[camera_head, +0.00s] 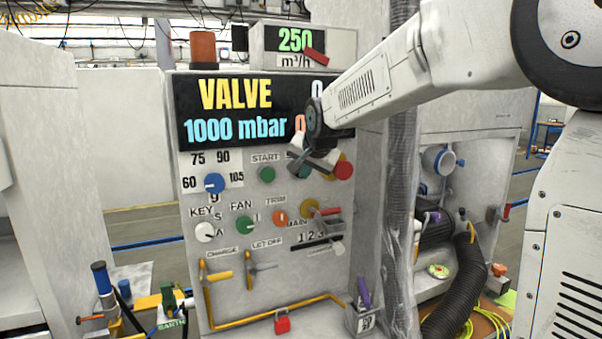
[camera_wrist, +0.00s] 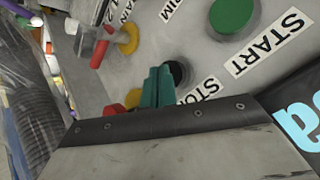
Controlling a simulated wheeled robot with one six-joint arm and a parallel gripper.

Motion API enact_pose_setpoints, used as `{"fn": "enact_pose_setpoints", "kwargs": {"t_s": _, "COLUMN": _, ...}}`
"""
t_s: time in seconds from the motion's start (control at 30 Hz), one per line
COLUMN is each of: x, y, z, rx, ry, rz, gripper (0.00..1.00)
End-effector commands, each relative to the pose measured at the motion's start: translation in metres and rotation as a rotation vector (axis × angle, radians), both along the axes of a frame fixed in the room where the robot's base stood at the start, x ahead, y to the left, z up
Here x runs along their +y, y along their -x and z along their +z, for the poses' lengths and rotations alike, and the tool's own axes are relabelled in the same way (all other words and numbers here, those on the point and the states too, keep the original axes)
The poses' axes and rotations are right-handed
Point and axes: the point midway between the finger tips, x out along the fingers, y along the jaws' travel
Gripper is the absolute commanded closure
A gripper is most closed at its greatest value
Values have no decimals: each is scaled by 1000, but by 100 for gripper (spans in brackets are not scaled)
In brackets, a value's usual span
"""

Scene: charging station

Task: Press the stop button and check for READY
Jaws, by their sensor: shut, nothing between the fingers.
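The control panel (camera_head: 232,285) faces me. Its display (camera_head: 240,110) reads VALVE above 1000 mbar, with its right part behind my arm. My gripper (camera_head: 302,170) is in front of the panel's button row, right of the green START button (camera_head: 266,174). In the wrist view its teal fingers (camera_wrist: 158,86) are shut and empty beside the STOP label (camera_wrist: 198,92). A dark round stop button (camera_wrist: 178,73) shows partly behind the fingertips; I cannot tell whether they touch it. The green START button (camera_wrist: 231,14) is also in the wrist view.
A red knob (camera_head: 343,170) on a yellow base sits right of my gripper. Below are a blue knob (camera_head: 214,183), a green FAN knob (camera_head: 244,224), an orange TRIM knob (camera_head: 280,218) and a red-handled main switch (camera_head: 325,211). A grey hose (camera_head: 402,130) runs down the right side.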

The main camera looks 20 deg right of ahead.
Motion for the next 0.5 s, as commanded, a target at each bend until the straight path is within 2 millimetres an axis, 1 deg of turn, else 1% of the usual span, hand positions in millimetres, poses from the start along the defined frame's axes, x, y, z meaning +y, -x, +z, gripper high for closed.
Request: {"fn": "enact_pose_setpoints", "kwargs": {"t_s": 0.5, "x": 0, "y": -6, "z": 0, "rx": 0, "ry": 0, "rz": 0, "gripper": 100}}
